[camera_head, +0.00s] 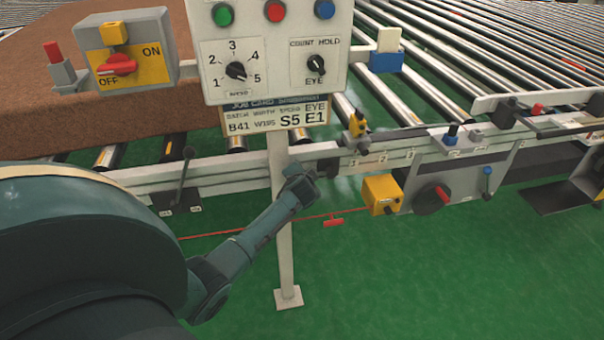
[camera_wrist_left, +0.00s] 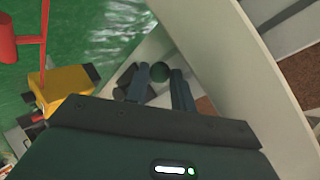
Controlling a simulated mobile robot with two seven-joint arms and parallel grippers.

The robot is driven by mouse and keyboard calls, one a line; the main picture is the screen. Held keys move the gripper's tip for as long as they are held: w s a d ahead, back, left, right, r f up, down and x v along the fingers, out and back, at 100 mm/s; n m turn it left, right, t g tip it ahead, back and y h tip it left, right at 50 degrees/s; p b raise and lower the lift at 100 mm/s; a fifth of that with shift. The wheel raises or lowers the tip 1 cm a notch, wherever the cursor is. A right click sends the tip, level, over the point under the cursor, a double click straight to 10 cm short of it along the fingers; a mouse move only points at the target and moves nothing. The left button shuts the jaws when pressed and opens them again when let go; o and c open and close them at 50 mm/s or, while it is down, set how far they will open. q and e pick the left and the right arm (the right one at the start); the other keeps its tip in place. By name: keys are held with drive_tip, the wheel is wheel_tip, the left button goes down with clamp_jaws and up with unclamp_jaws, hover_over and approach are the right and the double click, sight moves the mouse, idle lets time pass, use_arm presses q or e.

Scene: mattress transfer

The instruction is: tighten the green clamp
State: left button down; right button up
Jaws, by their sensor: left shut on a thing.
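My left gripper (camera_head: 303,183) reaches to the white rail from the left, just right of the control panel's post. In the left wrist view its two fingers (camera_wrist_left: 161,84) are closed around a dark green round knob, which I take to be the green clamp (camera_wrist_left: 159,71). A dark block (camera_wrist_left: 126,78) sits beside the fingers there. In the head view the gripper hides the clamp, so its lever position cannot be told. My right gripper is not in view.
The control panel (camera_head: 275,85) stands on a white post (camera_head: 285,250) close to my arm. A yellow box (camera_head: 382,194) hangs right of the gripper. A red cord with a handle (camera_head: 334,221) runs below. Rollers (camera_head: 440,75) lie behind; the green floor is clear.

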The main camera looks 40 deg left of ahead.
use_arm(q)
drive_tip(key=shift+w+r, duration=0.2)
drive_tip(key=shift+r, duration=0.35)
drive_tip(key=c, duration=1.2)
unclamp_jaws()
drive_tip(key=shift+s+f, duration=0.1)
drive_tip(key=shift+d, duration=0.1)
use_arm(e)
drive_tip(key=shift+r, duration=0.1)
use_arm(q)
drive_tip(key=p+v, duration=0.3)
drive_tip(key=v, duration=1)
drive_tip(key=shift+d, duration=0.1)
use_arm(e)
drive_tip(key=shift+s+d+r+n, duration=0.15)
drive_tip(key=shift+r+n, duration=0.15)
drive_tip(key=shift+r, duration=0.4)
